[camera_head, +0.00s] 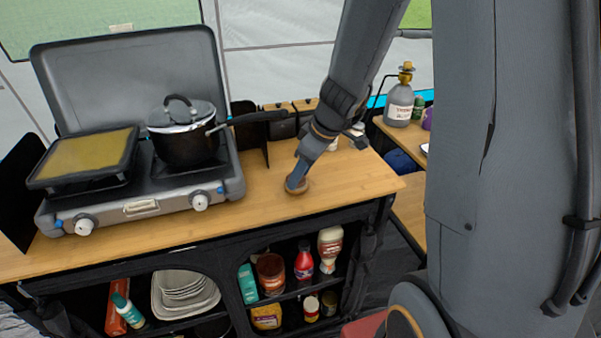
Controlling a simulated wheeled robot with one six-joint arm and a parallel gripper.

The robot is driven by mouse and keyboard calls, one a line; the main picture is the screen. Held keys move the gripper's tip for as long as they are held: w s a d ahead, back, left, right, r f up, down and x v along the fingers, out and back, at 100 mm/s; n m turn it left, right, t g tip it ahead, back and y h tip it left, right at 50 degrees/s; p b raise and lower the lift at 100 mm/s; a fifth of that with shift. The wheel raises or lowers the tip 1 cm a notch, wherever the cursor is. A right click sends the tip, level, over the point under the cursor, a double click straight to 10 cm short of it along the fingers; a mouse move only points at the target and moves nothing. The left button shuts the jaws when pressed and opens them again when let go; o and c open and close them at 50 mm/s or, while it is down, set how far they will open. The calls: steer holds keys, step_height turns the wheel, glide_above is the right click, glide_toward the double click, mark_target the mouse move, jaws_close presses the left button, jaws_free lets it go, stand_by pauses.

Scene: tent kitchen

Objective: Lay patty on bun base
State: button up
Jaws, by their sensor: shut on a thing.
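My gripper (297,183) is low over the wooden counter, right of the camp stove, pointing down. It is shut on a small brown round thing, which looks like the patty (296,191); only its rim shows under the fingers. The bun base cannot be told apart here; the gripper and the brown thing cover that spot. Whether the patty touches anything below is too small to tell.
A camp stove (140,205) with a griddle plate (85,157) and a lidded black pot (185,145) stands to the left. The wooden counter (350,180) is clear to the right. Shelves below hold bottles, jars and plates.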

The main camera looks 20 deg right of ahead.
steer(key=shift+f, duration=0.15)
steer(key=o, duration=1.1)
steer(key=shift+r, duration=0.25)
steer(key=v, duration=1.1)
steer(key=shift+s+a+f+m+g+h, duration=0.5)
steer(key=shift+s+f+m, duration=0.9)
steer(key=shift+s, duration=0.9)
steer(key=shift+s+a+f+m+g+h, duration=0.3)
steer(key=shift+s+a+f+m+h, duration=0.25)
steer(key=shift+s+f+m, duration=1.35)
steer(key=shift+s+a+f+m+g+h, duration=0.5)
steer(key=shift+s+f+m, duration=0.45)
steer(key=shift+s, duration=1.75)
steer(key=shift+r, duration=0.2)
